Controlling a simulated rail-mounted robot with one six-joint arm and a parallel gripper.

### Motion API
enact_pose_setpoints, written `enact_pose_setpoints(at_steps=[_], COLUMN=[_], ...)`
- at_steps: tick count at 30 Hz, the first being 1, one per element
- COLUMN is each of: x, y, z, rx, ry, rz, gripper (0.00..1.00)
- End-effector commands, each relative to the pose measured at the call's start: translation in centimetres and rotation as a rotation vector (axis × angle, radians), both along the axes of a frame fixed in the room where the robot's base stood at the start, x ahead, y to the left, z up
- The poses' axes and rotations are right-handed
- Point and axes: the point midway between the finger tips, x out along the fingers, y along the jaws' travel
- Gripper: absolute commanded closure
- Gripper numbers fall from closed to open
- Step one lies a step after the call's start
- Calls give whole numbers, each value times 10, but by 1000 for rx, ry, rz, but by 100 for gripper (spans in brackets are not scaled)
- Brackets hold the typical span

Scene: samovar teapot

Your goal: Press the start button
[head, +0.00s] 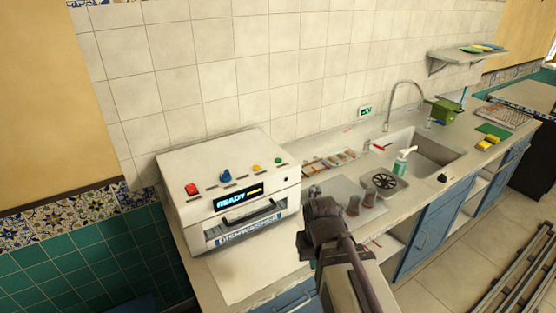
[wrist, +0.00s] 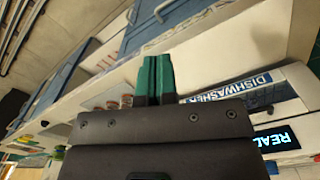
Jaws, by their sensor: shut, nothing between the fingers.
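A white boxy dishwasher (head: 215,155) stands on the counter left of centre in the head view. Its sloped front bears a red button (head: 192,189), a blue control (head: 225,175), a yellow button (head: 255,167) and a green button (head: 278,160). I cannot read which is the start button. A display (head: 238,199) below them reads READY; it also shows in the wrist view (wrist: 276,138). My gripper (head: 314,190) is shut and empty, right of the dishwasher's front and apart from the buttons. Its teal fingers (wrist: 155,76) are together in the wrist view.
A dishwasher handle (head: 252,212) sticks out below the display. Two cups (head: 362,202) stand on the counter right of my gripper. Farther right are a sink (head: 428,155) with a faucet (head: 404,90), a soap bottle (head: 402,162) and a green bin (head: 443,109).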

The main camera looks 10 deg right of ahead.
Motion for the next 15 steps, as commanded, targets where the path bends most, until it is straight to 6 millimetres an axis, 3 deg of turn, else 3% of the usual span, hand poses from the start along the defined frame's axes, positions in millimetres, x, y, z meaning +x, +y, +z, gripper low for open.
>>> enact_pose_setpoints(at_steps=[4, 8, 11, 15], x=[0, 13, 48, 112], y=[0, -3, -1, 5], z=[5, 34, 55, 81], rx=[0, 1, 28, 95], ry=[0, 0, -15, -86], rz=[-1, -7, -14, -32], gripper=[100, 100, 100, 100])
